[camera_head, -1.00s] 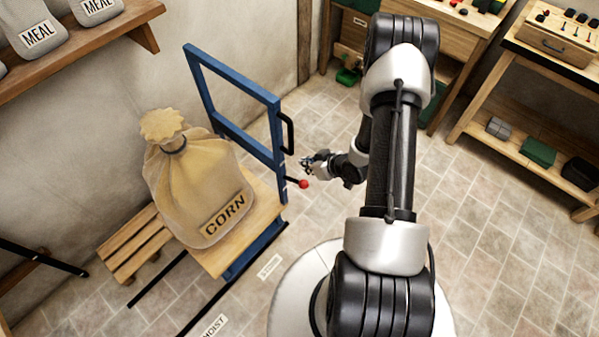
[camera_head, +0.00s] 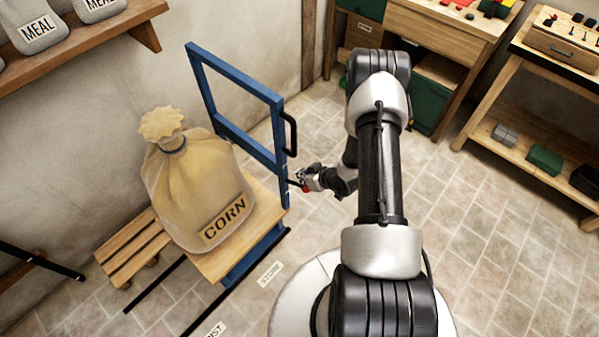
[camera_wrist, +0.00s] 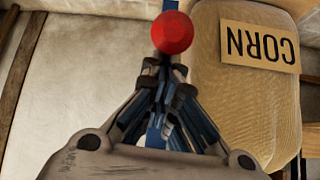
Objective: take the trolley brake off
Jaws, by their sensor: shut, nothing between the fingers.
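The blue trolley (camera_head: 236,90) stands at the left, with a wooden deck and an upright frame. A short dark brake lever with a red knob (camera_head: 306,188) sticks out from its near post. My gripper (camera_head: 302,177) is at the knob and partly covers it in the head view. In the wrist view my gripper (camera_wrist: 165,72) has its fingers together and empty, with the red knob (camera_wrist: 172,32) just past the tips. I cannot tell whether they touch.
A corn sack (camera_head: 196,195) sits on the trolley deck. A slatted wooden pallet (camera_head: 135,245) is beside it against the wall. Floor labels and dark lines lie in front of the trolley. Workbenches (camera_head: 530,110) stand at the right; the tiled floor between is clear.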

